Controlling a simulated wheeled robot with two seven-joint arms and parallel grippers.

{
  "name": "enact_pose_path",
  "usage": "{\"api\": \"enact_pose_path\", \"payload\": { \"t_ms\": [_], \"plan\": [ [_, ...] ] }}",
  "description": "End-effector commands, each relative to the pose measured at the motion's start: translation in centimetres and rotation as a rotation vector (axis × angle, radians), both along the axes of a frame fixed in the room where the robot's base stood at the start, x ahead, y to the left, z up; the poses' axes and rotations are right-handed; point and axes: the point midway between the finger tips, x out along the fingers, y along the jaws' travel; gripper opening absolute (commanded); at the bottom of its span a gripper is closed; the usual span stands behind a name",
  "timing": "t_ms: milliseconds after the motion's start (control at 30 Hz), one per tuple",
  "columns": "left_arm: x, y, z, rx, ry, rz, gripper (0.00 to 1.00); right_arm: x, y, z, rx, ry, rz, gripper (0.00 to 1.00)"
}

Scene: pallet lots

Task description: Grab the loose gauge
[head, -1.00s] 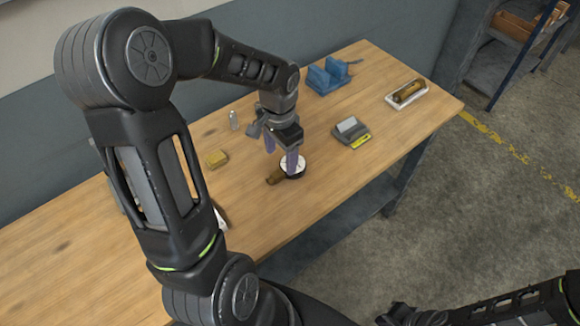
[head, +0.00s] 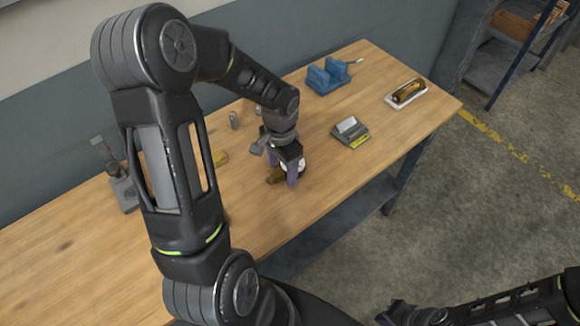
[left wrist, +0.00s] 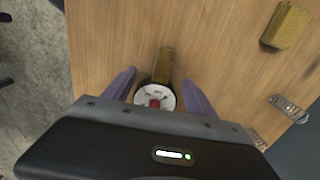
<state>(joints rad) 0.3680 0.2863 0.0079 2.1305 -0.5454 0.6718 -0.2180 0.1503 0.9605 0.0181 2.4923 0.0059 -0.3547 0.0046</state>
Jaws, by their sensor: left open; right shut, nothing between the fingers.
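The loose gauge has a round white dial (left wrist: 155,97) and a brass stem (left wrist: 164,64), and lies on the wooden bench. In the left wrist view, my open left gripper (left wrist: 160,90) has its purple fingers on either side of the dial, with a gap to each. In the head view the gripper (head: 281,172) is low over the gauge (head: 276,178), and its fingers hide part of the dial. My right gripper (head: 410,316) is at the bottom edge of the head view, away from the bench; its fingertips are hard to make out.
The bench front near the gauge is clear.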

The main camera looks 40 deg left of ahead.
Motion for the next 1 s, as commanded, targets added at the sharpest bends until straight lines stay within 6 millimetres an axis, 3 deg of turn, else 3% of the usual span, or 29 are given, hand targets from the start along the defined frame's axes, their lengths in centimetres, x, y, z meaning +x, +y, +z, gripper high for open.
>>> {"api": "enact_pose_path", "payload": {
  "t_ms": [200,1000],
  "plan": [
    [0.01,0.01,0.03,0.0,0.0,0.0,0.64,0.0,0.01,0.01,0.0,0.0,0.0,0.0],
    [0.03,0.0,0.03,0.0,-0.001,0.0,0.0,0.01,0.0,0.01,0.0,0.0,0.0,0.0]
  ]
}}
